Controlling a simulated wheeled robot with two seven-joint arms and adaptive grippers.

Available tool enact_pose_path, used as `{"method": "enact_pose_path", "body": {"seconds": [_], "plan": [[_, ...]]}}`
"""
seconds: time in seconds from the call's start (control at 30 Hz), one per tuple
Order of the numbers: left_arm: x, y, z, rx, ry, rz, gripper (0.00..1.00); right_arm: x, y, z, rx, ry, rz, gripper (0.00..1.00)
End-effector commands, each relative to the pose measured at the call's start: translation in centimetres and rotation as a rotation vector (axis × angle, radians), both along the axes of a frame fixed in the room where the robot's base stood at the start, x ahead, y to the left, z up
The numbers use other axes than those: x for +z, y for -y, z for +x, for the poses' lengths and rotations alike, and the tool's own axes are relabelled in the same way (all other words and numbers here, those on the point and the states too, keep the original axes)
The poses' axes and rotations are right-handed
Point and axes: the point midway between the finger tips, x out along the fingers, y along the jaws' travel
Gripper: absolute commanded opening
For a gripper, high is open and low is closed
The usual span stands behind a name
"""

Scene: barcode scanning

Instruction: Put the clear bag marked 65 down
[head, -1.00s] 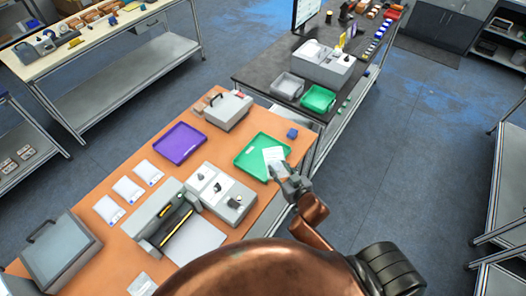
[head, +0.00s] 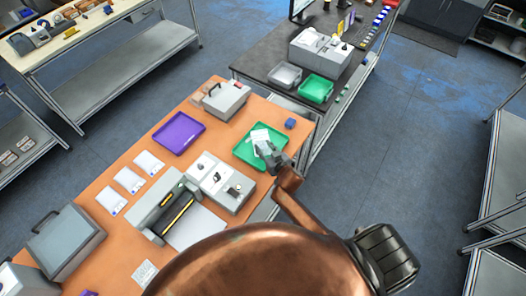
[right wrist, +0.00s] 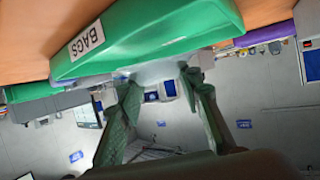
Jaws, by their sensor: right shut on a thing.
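My right gripper (head: 268,153) is shut on a clear bag (head: 260,137) with a white face, over the green tray (head: 240,156) at the right of the orange table. I cannot read the bag's number or tell if it touches the tray floor. In the right wrist view the two fingers (right wrist: 160,82) are below the green tray's wall (right wrist: 180,35), which has a BAGS label; a pale translucent patch, likely the bag, lies between them. My left gripper is not in view.
A purple tray (head: 178,133), several white bags (head: 130,180), a grey case (head: 227,99), a small blue block (head: 290,124) and a grey device with yellow strips (head: 165,212) share the orange table (head: 110,258). A dark table (head: 262,68) with a second green tray (head: 316,89) stands behind.

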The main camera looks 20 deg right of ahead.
Motion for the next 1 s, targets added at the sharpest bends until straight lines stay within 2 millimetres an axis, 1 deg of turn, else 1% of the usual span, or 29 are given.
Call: {"method": "enact_pose_path", "body": {"seconds": [0.13,0.2,0.3,0.4,0.6,0.77,0.8,1.0], "plan": [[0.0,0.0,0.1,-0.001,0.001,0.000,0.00,-1.2,-0.1,0.8,0.000,-0.002,0.001,0.08],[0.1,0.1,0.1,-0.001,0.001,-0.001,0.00,-2.3,-0.1,0.6,-0.001,-0.004,0.002,0.08],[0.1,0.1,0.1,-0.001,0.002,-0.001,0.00,-3.5,-0.1,0.6,-0.001,-0.002,0.001,0.08],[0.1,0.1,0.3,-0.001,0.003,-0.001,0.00,-3.8,-0.1,0.7,0.001,0.000,0.000,0.08],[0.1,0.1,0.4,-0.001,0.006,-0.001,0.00,-3.8,-0.1,0.6,0.001,0.000,0.000,0.08],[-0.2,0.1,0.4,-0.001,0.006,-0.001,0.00,-4.3,-0.1,0.6,0.001,-0.001,0.000,0.08],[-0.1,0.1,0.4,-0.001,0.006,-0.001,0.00,-4.2,-0.1,0.6,0.001,-0.001,0.000,0.36],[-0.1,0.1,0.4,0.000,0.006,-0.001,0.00,-4.2,-0.1,0.6,0.000,-0.002,0.000,0.49]]}}
